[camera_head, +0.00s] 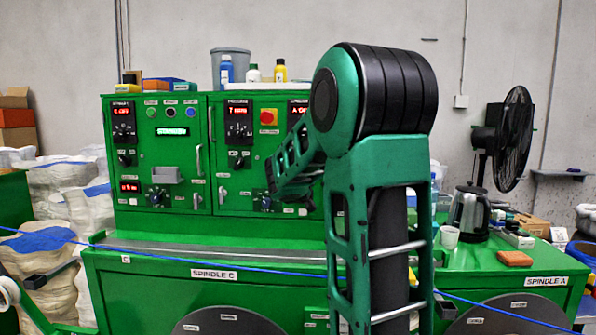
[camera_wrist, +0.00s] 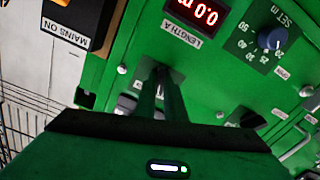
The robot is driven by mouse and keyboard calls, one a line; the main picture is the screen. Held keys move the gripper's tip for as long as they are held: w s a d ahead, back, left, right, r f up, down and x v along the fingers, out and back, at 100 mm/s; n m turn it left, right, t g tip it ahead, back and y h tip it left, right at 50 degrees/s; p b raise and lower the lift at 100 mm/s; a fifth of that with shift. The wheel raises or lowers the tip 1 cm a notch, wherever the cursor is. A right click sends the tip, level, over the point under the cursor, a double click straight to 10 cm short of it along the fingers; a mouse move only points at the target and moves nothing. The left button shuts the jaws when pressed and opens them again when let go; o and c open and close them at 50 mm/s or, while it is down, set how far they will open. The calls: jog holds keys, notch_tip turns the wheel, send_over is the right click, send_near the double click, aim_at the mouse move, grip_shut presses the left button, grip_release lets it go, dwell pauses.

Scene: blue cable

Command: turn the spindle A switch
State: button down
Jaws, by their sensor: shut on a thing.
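The spindle A switch (camera_wrist: 160,69) is a small dark knob on a pale plate on the green panel, in the middle of the wrist view. The panel shows upside down there. My gripper (camera_wrist: 161,78) reaches its two fingers straight to the knob and is shut on it. The fingers cover most of the knob, so its turn angle cannot be made out. The LENGTH A display (camera_wrist: 197,14) is just beside it. In the head view my arm hides this part of the panel, the switch and my gripper.
A blue-capped dial (camera_wrist: 271,39) and a black mains switch (camera_wrist: 76,22) flank the switch. In the head view, the green cabinet (camera_head: 200,262) stands in front of me, with a blue cable (camera_head: 285,272) strung across it. A kettle (camera_head: 468,213) and fan (camera_head: 512,138) are at the right.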

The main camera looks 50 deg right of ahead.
jog(key=shift+w+a+f+m, duration=0.1)
jog(key=shift+a+m, duration=0.05)
jog(key=shift+m, duration=2.25)
jog(key=shift+w+a+f+m, duration=0.1)
jog(key=shift+m, duration=2.3)
jog(key=c, duration=1.9)
grip_release()
jog(key=shift+c, duration=0.2)
jog(key=shift+o, duration=0.5)
jog(key=shift+s+r, duration=0.1)
jog(key=shift+s, duration=0.05)
